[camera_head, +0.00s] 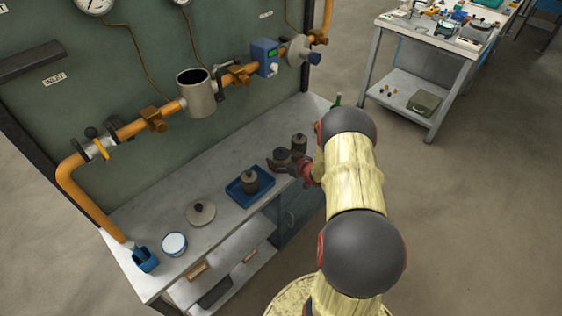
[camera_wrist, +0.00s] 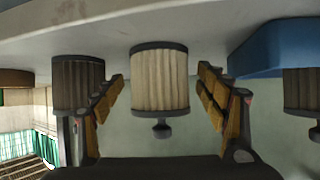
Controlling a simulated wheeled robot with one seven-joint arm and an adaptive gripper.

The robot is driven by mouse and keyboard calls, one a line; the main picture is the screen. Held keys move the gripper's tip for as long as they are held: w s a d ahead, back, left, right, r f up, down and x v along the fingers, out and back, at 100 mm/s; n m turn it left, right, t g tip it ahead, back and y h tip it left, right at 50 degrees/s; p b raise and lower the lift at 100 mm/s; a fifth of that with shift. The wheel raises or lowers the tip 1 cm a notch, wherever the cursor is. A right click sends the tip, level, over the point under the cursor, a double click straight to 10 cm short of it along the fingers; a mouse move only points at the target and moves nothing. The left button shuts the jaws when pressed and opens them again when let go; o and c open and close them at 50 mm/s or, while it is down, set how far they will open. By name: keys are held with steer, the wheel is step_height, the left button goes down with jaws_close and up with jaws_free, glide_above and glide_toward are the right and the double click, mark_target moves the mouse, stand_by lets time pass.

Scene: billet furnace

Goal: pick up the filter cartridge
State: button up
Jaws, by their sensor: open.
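A cream pleated filter cartridge (camera_wrist: 160,82) with dark end caps and a knob stands on the bench, seen upside down in the wrist view. My gripper (camera_wrist: 161,85) is open, with one finger to each side of this cartridge and visible gaps between. A darker, greyish cartridge (camera_wrist: 78,84) stands left of it, beyond the left finger. Another dark cartridge (camera_wrist: 302,92) shows at the right edge by the blue tray. In the head view, my gripper (camera_head: 284,164) is low over the bench and partly hides the nearer cartridge (camera_head: 282,154); the other (camera_head: 299,143) stands just behind.
The blue tray (camera_head: 238,198) holds a cartridge (camera_head: 251,181). A round lid (camera_head: 201,213), a white tub (camera_head: 174,244) and a blue holder (camera_head: 145,260) stand farther left on the bench. Orange pipework with an open grey housing (camera_head: 198,98) runs above the bench.

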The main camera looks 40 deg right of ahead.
mark_target(282, 152)
steer(key=shift+w, duration=0.1)
steer(key=shift+c, duration=1.2)
steer(key=c, duration=1.1)
steer(key=shift+r, duration=0.6)
step_height(282, 152, up, 2)
steer(key=shift+r+p, duration=0.25)
steer(key=shift+p, duration=0.4)
steer(key=s+a+r+p, duration=0.4)
steer(key=s+a+r, duration=0.2)
steer(key=s+r, duration=0.3)
steer(key=s, duration=0.3)
steer(key=shift+s+r+p, duration=0.15)
steer(key=shift+s+p, duration=0.2)
